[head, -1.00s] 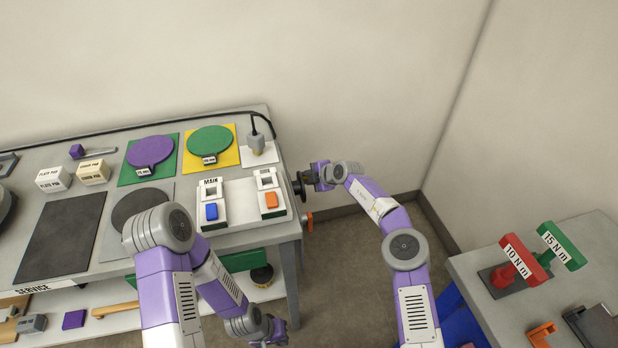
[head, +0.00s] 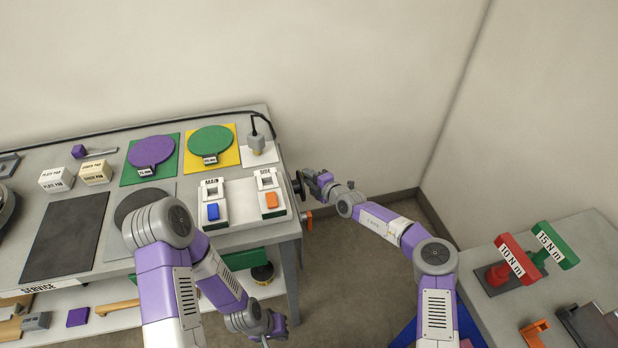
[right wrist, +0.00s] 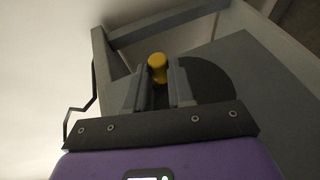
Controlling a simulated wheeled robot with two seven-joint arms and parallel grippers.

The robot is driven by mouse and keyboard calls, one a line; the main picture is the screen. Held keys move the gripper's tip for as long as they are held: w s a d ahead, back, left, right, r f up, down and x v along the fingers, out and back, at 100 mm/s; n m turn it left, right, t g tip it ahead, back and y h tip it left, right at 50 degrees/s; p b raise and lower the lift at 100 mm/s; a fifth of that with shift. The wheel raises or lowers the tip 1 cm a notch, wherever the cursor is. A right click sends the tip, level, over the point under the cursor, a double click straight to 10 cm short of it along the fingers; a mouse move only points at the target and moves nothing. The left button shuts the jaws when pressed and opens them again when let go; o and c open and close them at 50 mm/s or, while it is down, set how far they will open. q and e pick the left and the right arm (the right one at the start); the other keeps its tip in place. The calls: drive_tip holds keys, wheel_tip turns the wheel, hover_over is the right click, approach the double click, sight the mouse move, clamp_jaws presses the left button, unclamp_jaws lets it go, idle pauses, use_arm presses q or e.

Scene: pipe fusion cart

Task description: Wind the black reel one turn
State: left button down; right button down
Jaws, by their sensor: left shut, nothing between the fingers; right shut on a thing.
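The black reel (head: 298,184) is mounted on the right side of the grey cart, mostly seen edge-on in the head view. In the right wrist view it is a dark disc (right wrist: 212,80) against the grey side panel, partly hidden by a finger. My right gripper (head: 308,178) is at the reel. In the right wrist view its fingers (right wrist: 158,85) are shut on a yellow-ended handle (right wrist: 158,62) in front of the disc. My left gripper (head: 275,335) is shut and empty, low in front of the cart, away from the reel.
An orange handle (head: 308,220) sticks out of the cart's side below the reel. The cart top (head: 165,195) holds colored pads and a switch panel (head: 242,203). A second table (head: 580,245) with red and green T-handles stands at right. Floor is free between.

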drive_tip(key=c, duration=1)
unclamp_jaws()
drive_tip(key=shift+r, duration=0.1)
drive_tip(key=shift+p+v, duration=2.6)
drive_tip(key=shift+v, duration=1.2)
